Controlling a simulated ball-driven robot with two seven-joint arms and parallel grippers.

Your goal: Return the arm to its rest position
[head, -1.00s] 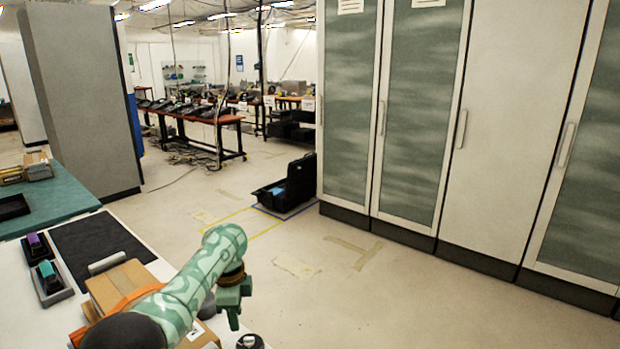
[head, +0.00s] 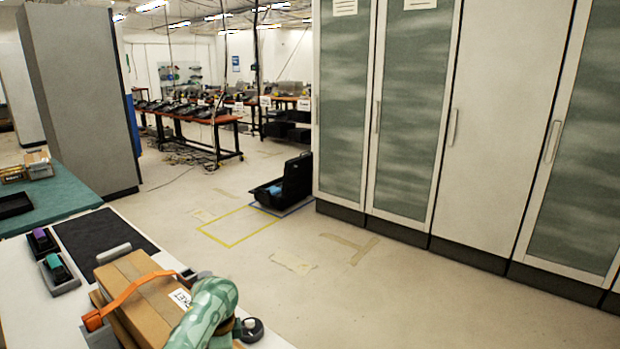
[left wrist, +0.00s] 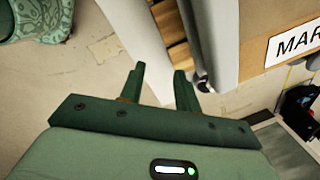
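My left gripper (left wrist: 158,78) shows in the left wrist view. Its two dark green fingers stand apart with nothing held between them, and pale floor and a white edge lie beyond. In the head view, only a green patterned part of my arm (head: 207,312) shows at the bottom, in front of the cardboard box (head: 155,295); its gripper is hidden or out of frame. My right gripper is not seen.
The box with an orange strap (head: 130,292) is on the white table (head: 25,300). Two small cradles hold a purple device (head: 40,236) and a teal device (head: 54,262) beside a black mat (head: 95,238). Tall cabinets (head: 490,130) stand right. Open floor (head: 400,290) lies between.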

